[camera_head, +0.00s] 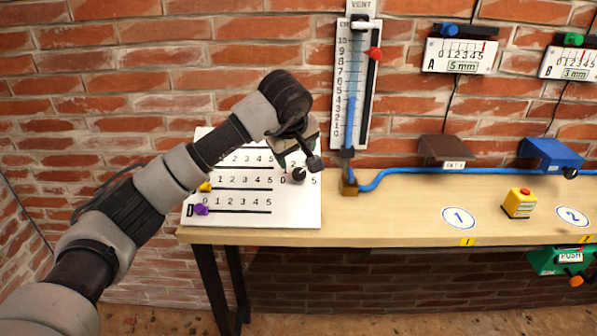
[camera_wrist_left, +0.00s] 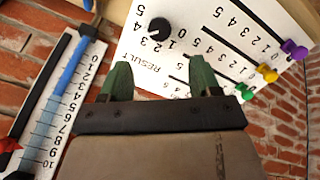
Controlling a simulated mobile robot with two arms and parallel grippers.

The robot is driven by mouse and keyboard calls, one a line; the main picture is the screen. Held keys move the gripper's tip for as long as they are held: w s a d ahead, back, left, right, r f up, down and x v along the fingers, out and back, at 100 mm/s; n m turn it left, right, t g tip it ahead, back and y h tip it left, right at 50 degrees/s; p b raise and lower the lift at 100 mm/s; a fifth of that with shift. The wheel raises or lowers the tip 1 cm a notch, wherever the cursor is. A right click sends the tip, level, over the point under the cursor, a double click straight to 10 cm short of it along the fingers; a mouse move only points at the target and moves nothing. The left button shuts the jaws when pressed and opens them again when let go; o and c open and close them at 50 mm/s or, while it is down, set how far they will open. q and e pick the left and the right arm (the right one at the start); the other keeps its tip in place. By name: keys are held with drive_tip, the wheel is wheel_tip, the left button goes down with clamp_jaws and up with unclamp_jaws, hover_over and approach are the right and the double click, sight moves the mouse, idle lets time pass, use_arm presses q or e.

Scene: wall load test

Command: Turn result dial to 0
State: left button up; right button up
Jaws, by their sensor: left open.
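The result dial is a black round knob (camera_head: 299,175) on the right part of a white panel (camera_head: 292,213) that leans on the brick wall at the left end of the table. In the left wrist view the dial (camera_wrist_left: 159,28) sits by the printed numbers and the word RESULT, with a small white mark on it. My left gripper (camera_head: 304,166) is in front of the panel near the dial. Its two green fingers (camera_wrist_left: 160,80) are open and empty, apart from the dial in the wrist view. My right gripper is not in view.
The panel has sliders with a yellow knob (camera_head: 205,187) and a purple knob (camera_head: 201,209). A vertical gauge (camera_head: 350,90) with a red pointer and blue tube stands right of the panel. A yellow box with a red button (camera_head: 520,203) sits on the wooden table (camera_head: 400,220).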

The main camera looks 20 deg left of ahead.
sight(299, 173)
use_arm(q)
drive_tip(key=x, duration=0.9)
drive_tip(key=shift+f+p, duration=0.2)
drive_tip(key=shift+p, duration=0.15)
drive_tip(key=shift+c, duration=0.2)
drive_tip(key=c, duration=0.9)
